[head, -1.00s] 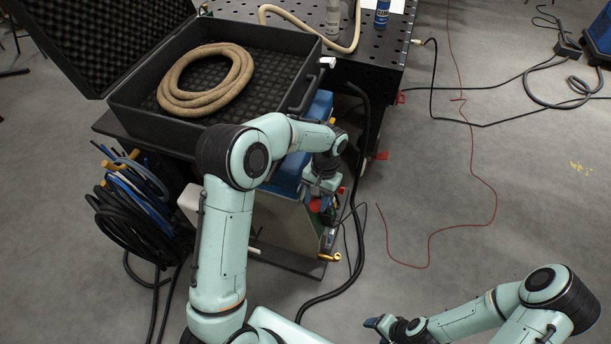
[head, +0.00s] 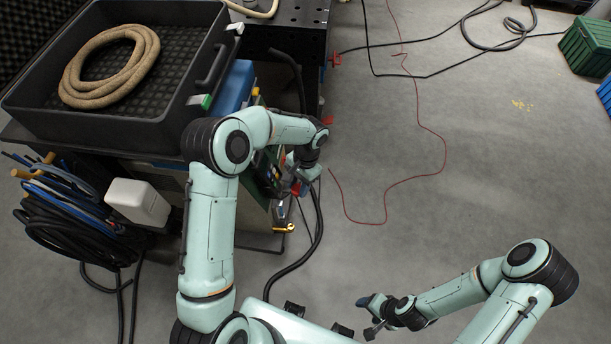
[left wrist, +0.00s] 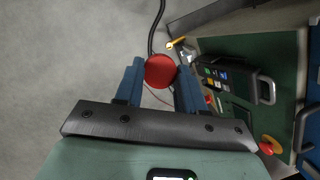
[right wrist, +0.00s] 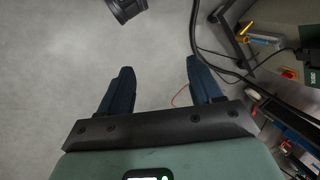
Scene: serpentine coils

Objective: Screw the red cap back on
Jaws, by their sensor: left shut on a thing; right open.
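The red cap (left wrist: 160,71) shows as a round red disc between the blue fingertips of my left gripper (left wrist: 158,75) in the left wrist view. The left gripper is shut on it and holds it above the grey floor. In the head view my left gripper (head: 301,184) is just right of the equipment under the bench; the cap is not clear there. My right gripper (head: 373,316) is low at the right in the head view. In the right wrist view its fingers (right wrist: 158,75) are apart with nothing between them. A white plastic container (head: 138,204) stands left of my left arm; its opening is not clear.
Black and blue cables (head: 75,235) hang at the left. A black cable (head: 318,225) runs beside my left gripper.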

